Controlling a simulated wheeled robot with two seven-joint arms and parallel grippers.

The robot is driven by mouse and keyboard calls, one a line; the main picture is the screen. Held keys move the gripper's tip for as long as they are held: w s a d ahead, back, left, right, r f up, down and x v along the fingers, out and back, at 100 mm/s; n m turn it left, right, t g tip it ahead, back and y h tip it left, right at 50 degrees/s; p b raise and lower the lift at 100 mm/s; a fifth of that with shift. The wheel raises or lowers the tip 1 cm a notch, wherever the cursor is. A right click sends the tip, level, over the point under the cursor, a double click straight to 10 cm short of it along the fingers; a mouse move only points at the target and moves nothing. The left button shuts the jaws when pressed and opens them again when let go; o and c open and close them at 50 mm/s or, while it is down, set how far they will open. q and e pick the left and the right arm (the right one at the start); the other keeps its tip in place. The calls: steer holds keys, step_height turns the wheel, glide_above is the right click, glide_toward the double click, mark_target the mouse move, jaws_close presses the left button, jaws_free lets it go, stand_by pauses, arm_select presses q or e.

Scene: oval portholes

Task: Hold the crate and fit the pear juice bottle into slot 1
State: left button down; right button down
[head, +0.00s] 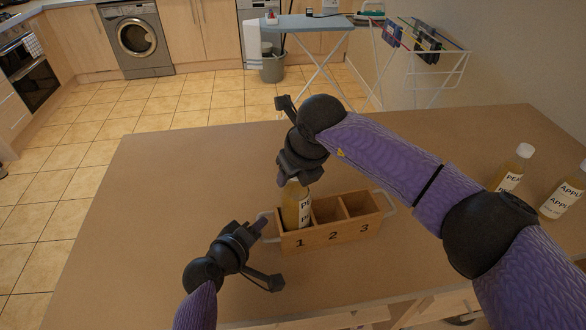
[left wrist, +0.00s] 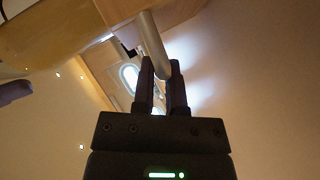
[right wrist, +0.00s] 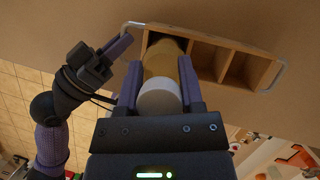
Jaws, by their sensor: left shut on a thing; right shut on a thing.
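The wooden crate (head: 330,236) stands on the table, its slots numbered 1, 2 and 3 from left to right. My left gripper (head: 262,226) is shut on the crate's left handle; the grey handle (left wrist: 154,42) shows between its fingers in the left wrist view. My right gripper (head: 290,181) is shut on the upper part of a yellow juice bottle (head: 295,210), below its white cap (right wrist: 160,100). The bottle is roughly upright at slot 1, its lower end apparently inside. The front wall hides its base, and its label is mostly hidden. Slots 2 and 3 are empty.
Two more bottles stand at the right of the table: one with a partly hidden label starting "PE" (head: 512,170) and an apple one (head: 562,194). My right arm crosses above the crate's right side. The table (head: 160,190) is clear on the left.

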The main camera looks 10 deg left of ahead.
steer(key=shift+f, duration=0.8)
steer(key=shift+f, duration=0.25)
steer(key=shift+f, duration=0.3)
stand_by(0.3)
steer(key=shift+f, duration=0.2)
steer(key=shift+c, duration=0.7)
jaws_free()
steer(key=v, duration=1.2)
steer(key=shift+w, duration=0.1)
